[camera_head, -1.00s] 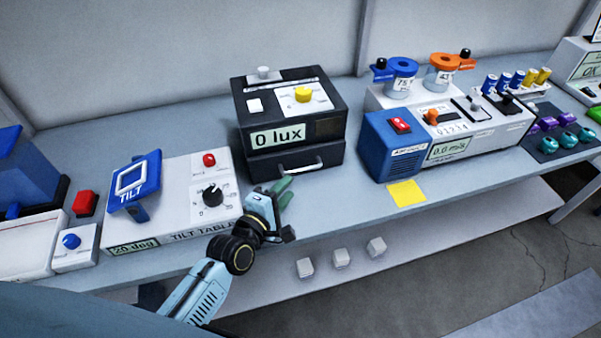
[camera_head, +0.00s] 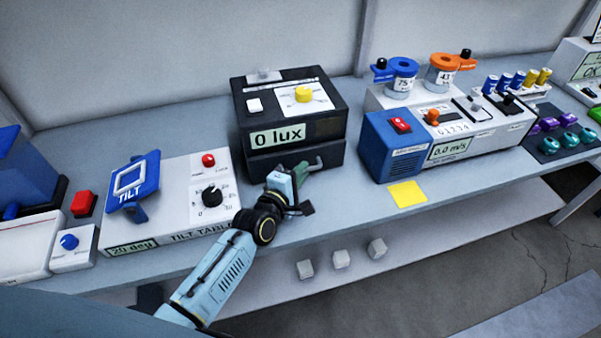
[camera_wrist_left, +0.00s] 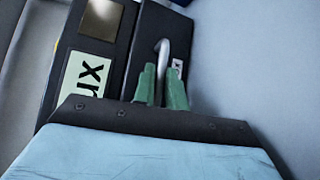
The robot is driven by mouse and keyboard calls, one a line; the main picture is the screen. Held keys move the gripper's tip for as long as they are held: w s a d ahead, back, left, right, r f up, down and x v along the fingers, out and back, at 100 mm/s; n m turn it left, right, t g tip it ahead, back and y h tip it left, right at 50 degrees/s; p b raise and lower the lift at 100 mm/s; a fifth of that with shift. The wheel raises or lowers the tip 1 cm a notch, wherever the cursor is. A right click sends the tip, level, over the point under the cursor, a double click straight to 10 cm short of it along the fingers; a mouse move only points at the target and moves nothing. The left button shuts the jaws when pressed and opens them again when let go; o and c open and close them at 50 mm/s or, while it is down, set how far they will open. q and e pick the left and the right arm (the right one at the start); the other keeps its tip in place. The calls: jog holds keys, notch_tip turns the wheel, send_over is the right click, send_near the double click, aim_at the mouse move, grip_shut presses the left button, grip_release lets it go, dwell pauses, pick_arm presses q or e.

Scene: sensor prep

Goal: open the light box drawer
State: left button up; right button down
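The light box (camera_head: 250,105) is a black box with a "0 lux" display, a yellow knob and a white button on top. Its drawer (camera_head: 262,166) is the lower black front and looks closed. The metal drawer handle (camera_head: 312,164) is partly hidden by my left gripper (camera_head: 300,170), which reaches up from the front. In the left wrist view, the green fingers (camera_wrist_left: 161,80) stand on either side of the grey handle (camera_wrist_left: 163,52). I cannot tell whether they press on it. My right gripper is not in view.
The tilt table (camera_head: 185,215) with its blue TILT device (camera_head: 133,187) stands left of the arm. A blue fan unit (camera_head: 393,145) and a yellow note (camera_head: 407,194) are to the right. The bench front edge runs under the gripper. Several white cubes (camera_head: 340,258) sit below.

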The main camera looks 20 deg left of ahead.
pick_arm(q)
grip_shut()
